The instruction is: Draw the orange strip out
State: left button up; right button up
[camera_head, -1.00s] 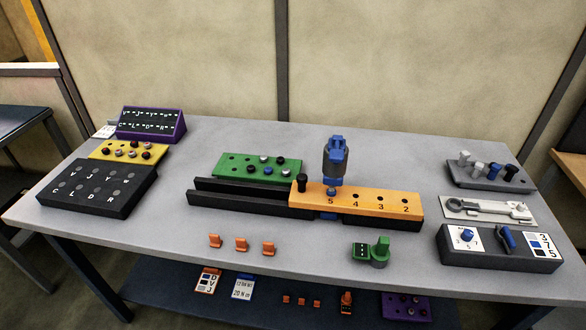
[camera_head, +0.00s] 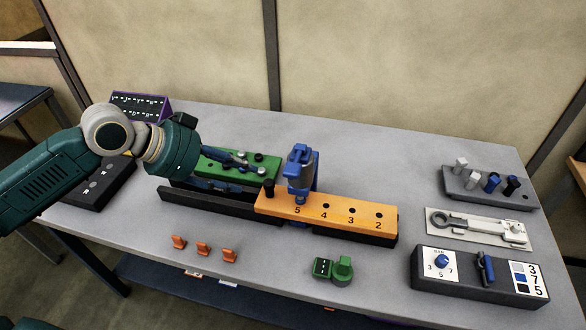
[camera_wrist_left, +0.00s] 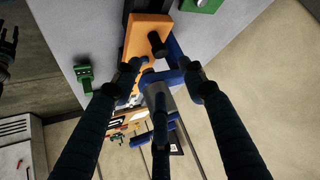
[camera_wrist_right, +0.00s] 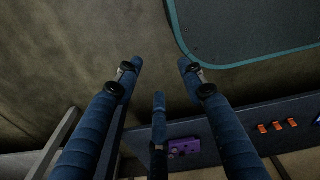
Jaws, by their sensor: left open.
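The orange strip (camera_head: 340,216), marked 5, 4, 3, 2, lies in the right part of a long black channel (camera_head: 225,206). A black knob (camera_head: 268,188) stands up at its left end. A blue and grey clamp-like tool (camera_head: 302,168) straddles the strip near the 5. My left gripper (camera_head: 255,160) is open and empty, above the green block, left of and behind the knob. In the left wrist view the knob (camera_wrist_left: 157,44) shows beyond the open fingertips (camera_wrist_left: 163,68), apart from them. My right gripper (camera_wrist_right: 158,67) is open and empty, away from the strip.
A green block with pegs (camera_head: 213,163) sits behind the channel. Small orange clips (camera_head: 203,249) and a green part (camera_head: 342,268) lie in front. Grey trays and a dial box (camera_head: 478,275) stand at the right. The front middle of the table is mostly clear.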

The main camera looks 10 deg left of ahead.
aim_at(266, 183)
pick_arm(q)
jog(key=p+x, duration=0.2)
jog(key=x, duration=0.3)
jog(key=shift+f, duration=0.35)
jog(key=x, duration=0.2)
jog(key=shift+w+d+f, duration=0.15)
jog(key=shift+w+d, duration=0.05)
jog(key=shift+w, duration=0.1)
jog(key=shift+w+f, duration=0.1)
jog(key=shift+f, duration=0.3)
jog(key=shift+d, duration=0.1)
jog(key=c, duration=0.8)
grip_shut()
pick_arm(e)
jog(key=s+a+r, duration=0.2)
jog(key=shift+s+a+r, duration=0.4)
